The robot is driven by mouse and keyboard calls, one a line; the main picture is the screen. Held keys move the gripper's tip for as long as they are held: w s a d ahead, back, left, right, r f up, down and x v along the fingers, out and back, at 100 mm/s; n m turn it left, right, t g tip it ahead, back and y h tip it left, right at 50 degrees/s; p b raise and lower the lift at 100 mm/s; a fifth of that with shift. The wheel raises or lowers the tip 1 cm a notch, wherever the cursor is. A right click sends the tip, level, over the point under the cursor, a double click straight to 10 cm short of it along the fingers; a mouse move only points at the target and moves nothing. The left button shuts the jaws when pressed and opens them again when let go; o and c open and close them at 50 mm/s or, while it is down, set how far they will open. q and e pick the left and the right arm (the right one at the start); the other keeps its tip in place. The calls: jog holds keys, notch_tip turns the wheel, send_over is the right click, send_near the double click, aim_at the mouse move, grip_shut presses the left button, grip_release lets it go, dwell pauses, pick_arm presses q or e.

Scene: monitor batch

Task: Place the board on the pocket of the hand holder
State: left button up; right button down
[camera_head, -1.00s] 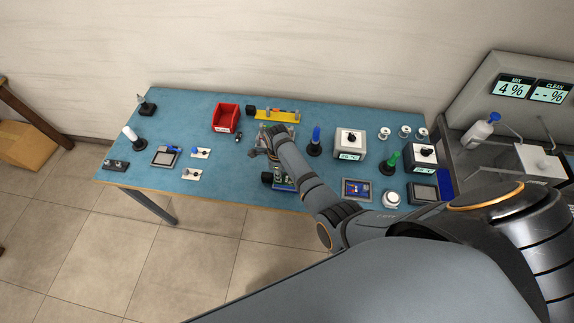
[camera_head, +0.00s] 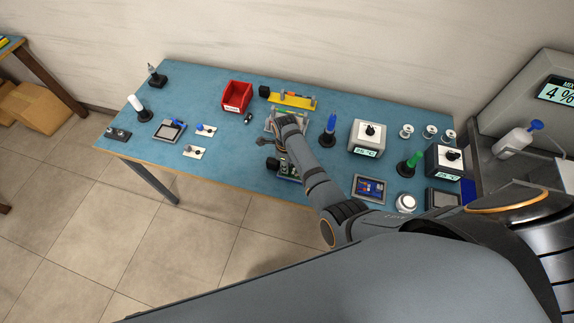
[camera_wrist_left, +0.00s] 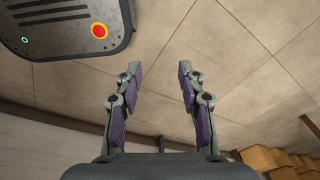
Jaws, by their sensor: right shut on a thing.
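My right gripper (camera_head: 268,143) is over the middle of the blue table, small and partly covered by its own wrist. It is shut on what appears to be the board, though the held piece is hardly visible. Just behind the wrist is a grey holder (camera_head: 273,124), partly hidden. In front of the gripper is a blue-based holder with green parts (camera_head: 288,170), partly covered by my arm. I cannot tell which is the hand holder. My left gripper (camera_wrist_left: 160,68) is open and empty in the left wrist view, above bare floor; it is not in the head view.
A yellow holder (camera_head: 290,100) and red bin (camera_head: 237,96) stand at the back. A blue-topped tool (camera_head: 329,130), control box (camera_head: 367,137) and flat tray (camera_head: 370,188) are to the right. A grey pad (camera_head: 170,131) and small plates lie left. Table room is free between pad and gripper.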

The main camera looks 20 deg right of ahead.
jog(key=c, duration=1.5)
grip_release()
jog(key=shift+a+f, duration=0.1)
jog(key=shift+o, duration=1.2)
jog(key=shift+w, duration=0.1)
pick_arm(q)
jog(key=shift+s+a, duration=0.1)
jog(key=shift+a, duration=0.7)
jog(key=shift+d, duration=0.25)
pick_arm(e)
jog(key=shift+r, duration=0.4)
pick_arm(q)
notch_tip(320, 180, up, 11)
jog(key=p, duration=1.1)
jog(key=shift+r, duration=0.2)
pick_arm(e)
notch_tip(320, 180, up, 12)
jog(key=shift+f, duration=0.25)
